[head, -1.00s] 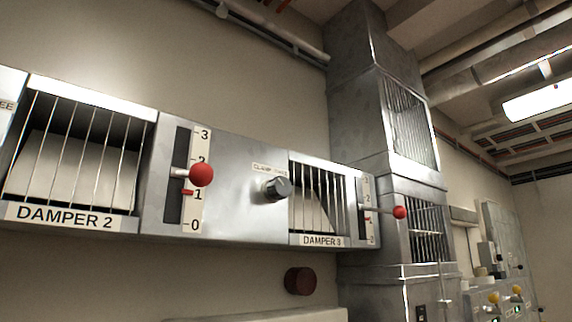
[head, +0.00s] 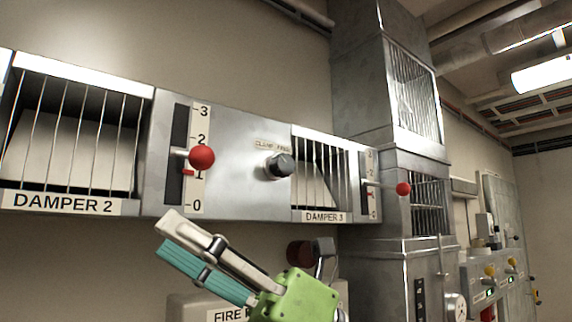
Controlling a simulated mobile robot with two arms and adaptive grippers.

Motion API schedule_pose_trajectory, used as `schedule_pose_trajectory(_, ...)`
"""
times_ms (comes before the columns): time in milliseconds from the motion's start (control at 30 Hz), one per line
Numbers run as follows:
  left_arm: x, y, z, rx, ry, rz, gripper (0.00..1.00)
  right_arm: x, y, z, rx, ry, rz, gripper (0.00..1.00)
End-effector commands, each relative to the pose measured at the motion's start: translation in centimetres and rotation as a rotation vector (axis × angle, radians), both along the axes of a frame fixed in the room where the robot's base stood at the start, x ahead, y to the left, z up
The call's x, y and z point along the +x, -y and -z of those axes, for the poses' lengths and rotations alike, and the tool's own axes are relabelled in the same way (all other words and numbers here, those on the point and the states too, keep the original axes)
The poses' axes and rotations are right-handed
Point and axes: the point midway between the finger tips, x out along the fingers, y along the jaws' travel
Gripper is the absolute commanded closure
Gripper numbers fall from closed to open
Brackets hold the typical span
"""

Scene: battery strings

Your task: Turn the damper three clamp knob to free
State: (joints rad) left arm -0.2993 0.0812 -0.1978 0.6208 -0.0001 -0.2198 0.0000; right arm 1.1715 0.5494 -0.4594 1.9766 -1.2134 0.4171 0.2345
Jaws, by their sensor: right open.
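The dark clamp knob (head: 280,166) sits on the grey panel just left of the damper 3 grille (head: 318,172). A small label (head: 272,146) above it seems to read CLAMP at left and FREE at right. I cannot tell which way the knob points. My right gripper (head: 166,236) has a green body, one beige finger and one teal finger. It is below the panel, its fingers pointing up and left, open with nothing seen between them. It is apart from the knob, lower and to its left. My left gripper is not in view.
A red-balled lever (head: 202,157) on the 0–3 scale stands left of the knob, and another red ball (head: 403,189) stands out at right. A dark red round knob (head: 299,253) is below, partly behind my gripper. A grey duct (head: 387,110) rises at right.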

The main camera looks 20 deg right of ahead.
Motion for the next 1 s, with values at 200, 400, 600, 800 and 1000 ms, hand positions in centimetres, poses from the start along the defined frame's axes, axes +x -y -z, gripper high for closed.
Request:
schedule_pose_trajectory(200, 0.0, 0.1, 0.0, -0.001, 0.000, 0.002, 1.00, 0.7, 0.6, -2.8, -0.476, 0.262, 0.328, 0.56)
schedule_pose_trajectory(400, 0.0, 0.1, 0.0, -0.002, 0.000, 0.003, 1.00, 2.5, 8.6, -7.6, -0.764, 0.309, 0.743, 0.56)
schedule_pose_trajectory(600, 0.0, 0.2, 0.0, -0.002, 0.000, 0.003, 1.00, 1.2, 17.3, -12.0, -0.864, 0.238, 1.054, 0.56)
schedule_pose_trajectory(800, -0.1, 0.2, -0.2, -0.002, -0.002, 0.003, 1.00, 0.4, 20.6, -13.4, -0.884, 0.190, 1.162, 0.56)
schedule_pose_trajectory(1000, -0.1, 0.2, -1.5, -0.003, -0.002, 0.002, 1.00, 2.9, 19.7, -13.6, -0.888, 0.186, 1.162, 0.56)
